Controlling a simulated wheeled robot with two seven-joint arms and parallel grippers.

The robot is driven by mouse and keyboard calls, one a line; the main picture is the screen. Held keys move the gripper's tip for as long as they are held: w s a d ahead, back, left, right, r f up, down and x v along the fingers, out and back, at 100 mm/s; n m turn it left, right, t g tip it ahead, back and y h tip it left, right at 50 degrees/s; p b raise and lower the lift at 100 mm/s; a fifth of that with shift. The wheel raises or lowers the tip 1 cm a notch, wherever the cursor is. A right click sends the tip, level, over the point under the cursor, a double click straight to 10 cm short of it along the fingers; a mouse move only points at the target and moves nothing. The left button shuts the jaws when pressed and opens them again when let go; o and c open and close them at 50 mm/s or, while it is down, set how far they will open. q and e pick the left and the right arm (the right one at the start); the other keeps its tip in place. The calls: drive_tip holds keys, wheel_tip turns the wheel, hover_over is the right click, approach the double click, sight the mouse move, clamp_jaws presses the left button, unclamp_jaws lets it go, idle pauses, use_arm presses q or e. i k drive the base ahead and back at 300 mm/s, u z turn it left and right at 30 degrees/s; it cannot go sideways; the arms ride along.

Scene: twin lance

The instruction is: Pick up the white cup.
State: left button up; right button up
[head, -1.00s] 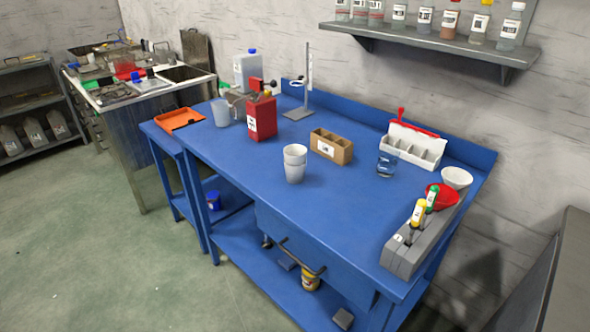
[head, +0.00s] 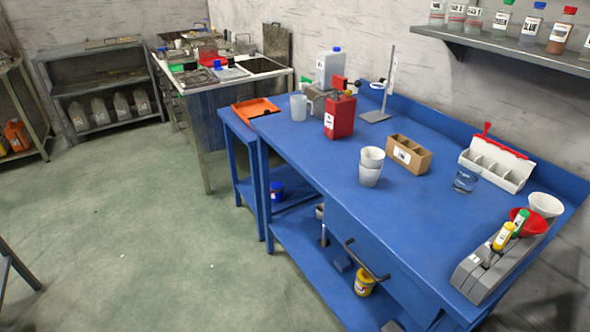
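The white cup (head: 371,166) stands upright near the middle front of the blue workbench (head: 318,170). It looks like two white cups stacked one in the other, with a rim line partway down. Another pale, translucent beaker (head: 298,107) stands at the bench's left end, beside the red canister. Neither of my grippers shows in the head view, and nothing touches the white cup.
A red canister (head: 339,116), a cardboard divided box (head: 409,154), a glass beaker (head: 465,180), a white rack (head: 496,163) and a grey pipette holder (head: 490,265) stand on the bench. An orange tray (head: 256,111) is at left. Green floor (head: 130,230) is open at left.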

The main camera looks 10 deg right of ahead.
sight(368, 178)
drive_tip(key=u, duration=0.45)
drive_tip(key=i, duration=3.25)
drive_tip(key=z, duration=3.45)
